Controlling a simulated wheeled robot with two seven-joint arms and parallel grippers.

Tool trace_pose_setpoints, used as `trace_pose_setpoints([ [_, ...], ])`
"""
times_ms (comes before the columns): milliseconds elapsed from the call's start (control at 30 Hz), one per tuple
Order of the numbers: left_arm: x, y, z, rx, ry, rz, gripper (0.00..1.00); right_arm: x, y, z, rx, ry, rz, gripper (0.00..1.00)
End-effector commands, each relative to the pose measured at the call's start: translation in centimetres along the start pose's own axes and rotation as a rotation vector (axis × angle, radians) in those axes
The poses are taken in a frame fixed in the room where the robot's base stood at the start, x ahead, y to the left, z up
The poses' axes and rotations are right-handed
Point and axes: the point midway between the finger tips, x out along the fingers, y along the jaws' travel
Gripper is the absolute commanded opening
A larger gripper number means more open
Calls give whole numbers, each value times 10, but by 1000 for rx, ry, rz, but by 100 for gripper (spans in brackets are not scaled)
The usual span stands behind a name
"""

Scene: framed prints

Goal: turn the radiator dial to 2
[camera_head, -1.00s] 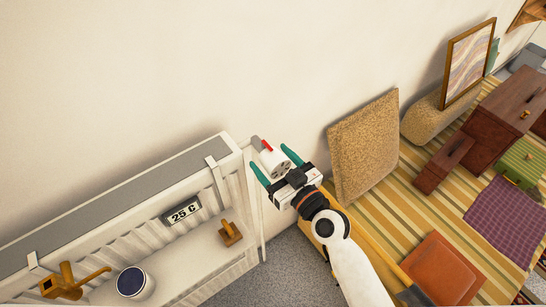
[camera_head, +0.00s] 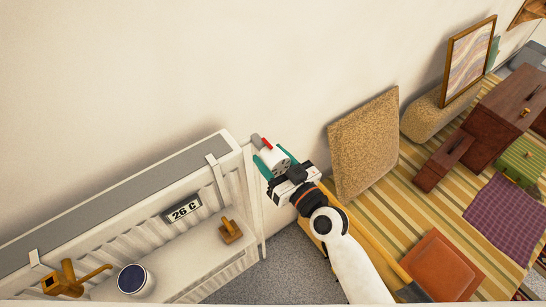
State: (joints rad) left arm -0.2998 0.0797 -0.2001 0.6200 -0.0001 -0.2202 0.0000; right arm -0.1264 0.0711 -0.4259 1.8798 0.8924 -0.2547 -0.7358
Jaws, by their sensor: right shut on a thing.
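The radiator dial (camera_head: 273,160) is a white round knob with dark marks on its face and a red pointer beside it, at the right end of the white radiator (camera_head: 243,185). My right gripper (camera_head: 272,161) has its two green fingers on either side of the dial, shut on it. The number at the red pointer is too small to read. A small display (camera_head: 182,209) on the radiator reads 26 C. My left gripper is not in view.
A tan cushion-like panel (camera_head: 364,145) leans against the wall right of my arm.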

Motion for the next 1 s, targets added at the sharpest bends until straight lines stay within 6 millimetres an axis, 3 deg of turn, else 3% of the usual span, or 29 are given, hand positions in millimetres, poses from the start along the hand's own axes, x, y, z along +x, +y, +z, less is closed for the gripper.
trace_pose_setpoints([
  [167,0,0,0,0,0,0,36,0,0,0,-1,0,1,29],
  [200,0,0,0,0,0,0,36,0,0,0,-1,-1,1,59],
  [300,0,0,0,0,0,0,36,0,0,0,-2,-1,1,72],
  [667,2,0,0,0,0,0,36,-6,0,-2,-3,1,-1,72],
  [1000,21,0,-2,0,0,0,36,-72,0,-4,-5,3,0,72],
])
